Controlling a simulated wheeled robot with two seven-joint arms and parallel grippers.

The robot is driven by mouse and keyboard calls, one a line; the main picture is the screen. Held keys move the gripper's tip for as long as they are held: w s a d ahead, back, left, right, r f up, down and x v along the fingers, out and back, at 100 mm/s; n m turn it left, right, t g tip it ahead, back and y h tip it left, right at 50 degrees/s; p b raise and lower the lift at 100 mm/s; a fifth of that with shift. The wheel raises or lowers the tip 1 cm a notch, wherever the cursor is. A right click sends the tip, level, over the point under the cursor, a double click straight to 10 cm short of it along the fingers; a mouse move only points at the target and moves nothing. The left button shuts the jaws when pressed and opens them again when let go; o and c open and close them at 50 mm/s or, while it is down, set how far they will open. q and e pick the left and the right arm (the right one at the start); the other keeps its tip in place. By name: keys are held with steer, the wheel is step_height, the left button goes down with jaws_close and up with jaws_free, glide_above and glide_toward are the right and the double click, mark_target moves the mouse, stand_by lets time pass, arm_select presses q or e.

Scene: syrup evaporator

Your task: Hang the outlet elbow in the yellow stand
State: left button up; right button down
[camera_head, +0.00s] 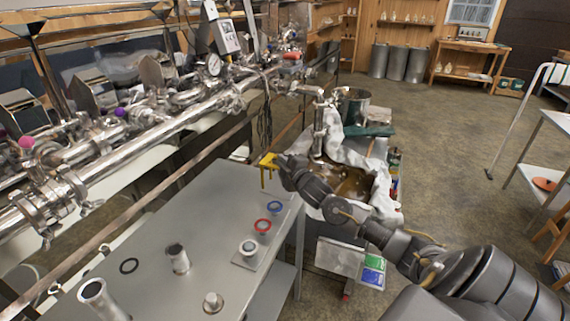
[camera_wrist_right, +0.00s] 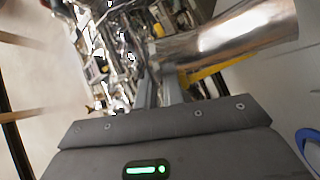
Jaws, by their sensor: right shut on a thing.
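My right gripper (camera_head: 283,164) reaches in from the right and is beside the yellow stand (camera_head: 267,168) at the far edge of the steel table. In the right wrist view the gripper (camera_wrist_right: 160,88) is shut on a shiny metal pipe piece, the outlet elbow (camera_wrist_right: 235,38), which runs up to the right. Yellow parts of the stand (camera_wrist_right: 215,68) show just behind and below the elbow there. I cannot tell whether the elbow touches the stand. In the head view I cannot make out the held elbow. My left gripper is not in view.
The steel table (camera_head: 190,215) carries a black ring (camera_head: 129,266), blue (camera_head: 275,208) and red (camera_head: 262,225) ringed fittings, and short metal pipe pieces (camera_head: 178,259). Evaporator piping (camera_head: 130,130) runs along the left. A cluttered cart with a white cloth (camera_head: 345,148) stands behind my right arm.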

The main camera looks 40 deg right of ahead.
mark_target(273, 165)
steer(key=shift+w+a, duration=0.25)
stand_by(0.4)
steer(key=shift+w+a+f+b, duration=0.15)
steer(key=shift+w+a+b, duration=0.25)
steer(key=shift+w+a, duration=0.4)
steer(key=shift+w+f, duration=0.1)
steer(key=shift+w, duration=0.05)
stand_by(0.3)
